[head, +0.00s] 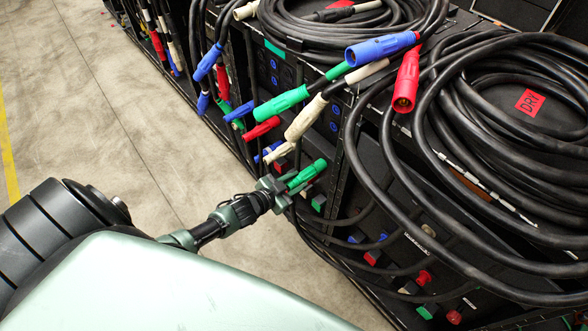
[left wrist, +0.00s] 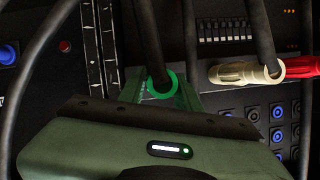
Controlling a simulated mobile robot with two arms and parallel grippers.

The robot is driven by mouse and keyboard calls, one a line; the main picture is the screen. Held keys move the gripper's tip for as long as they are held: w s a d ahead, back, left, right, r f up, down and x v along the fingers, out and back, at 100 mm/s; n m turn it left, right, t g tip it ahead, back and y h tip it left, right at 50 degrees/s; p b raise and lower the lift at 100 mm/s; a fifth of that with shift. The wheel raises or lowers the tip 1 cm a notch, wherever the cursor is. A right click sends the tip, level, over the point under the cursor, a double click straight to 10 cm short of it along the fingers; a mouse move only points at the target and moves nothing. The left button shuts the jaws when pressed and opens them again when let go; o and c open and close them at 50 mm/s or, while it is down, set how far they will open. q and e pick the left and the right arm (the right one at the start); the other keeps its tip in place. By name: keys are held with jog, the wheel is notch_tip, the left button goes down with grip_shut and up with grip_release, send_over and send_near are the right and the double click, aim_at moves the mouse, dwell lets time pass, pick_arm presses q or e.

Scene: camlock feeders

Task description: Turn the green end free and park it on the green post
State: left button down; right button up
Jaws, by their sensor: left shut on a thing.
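My left gripper (head: 283,190) reaches in from the left and is shut on a green cable end (head: 308,173) in front of the rack's face. In the left wrist view the green end (left wrist: 162,83) shows as a ring with a black cable running up from it, beyond the gripper body. Whether the end sits in a socket is hidden. Green pieces low on the rack show at the panel (head: 318,203) and near the bottom (head: 427,311); I cannot tell which is the green post. My right gripper is not in view.
Another green connector (head: 280,103), a cream one (head: 306,118), a blue one (head: 382,48) and a red one (head: 406,80) hang above. Thick black cable coils (head: 480,85) lie on top, with loops hanging down at right. The concrete floor (head: 110,120) at left is clear.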

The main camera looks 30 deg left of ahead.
pick_arm(q)
jog(key=shift+w+d, duration=0.1)
jog(key=shift+w, duration=0.2)
jog(key=c, duration=0.9)
grip_release()
jog(key=shift+w, duration=0.1)
jog(key=p+v, duration=0.1)
jog(key=v, duration=0.6)
jog(key=shift+s+r, duration=0.1)
jog(key=shift+s, duration=0.25)
jog(key=s, duration=0.2)
jog(key=s+a+p, duration=0.1)
jog(key=s, duration=0.1)
jog(key=shift+a, duration=0.15)
jog(key=shift+w, duration=0.1)
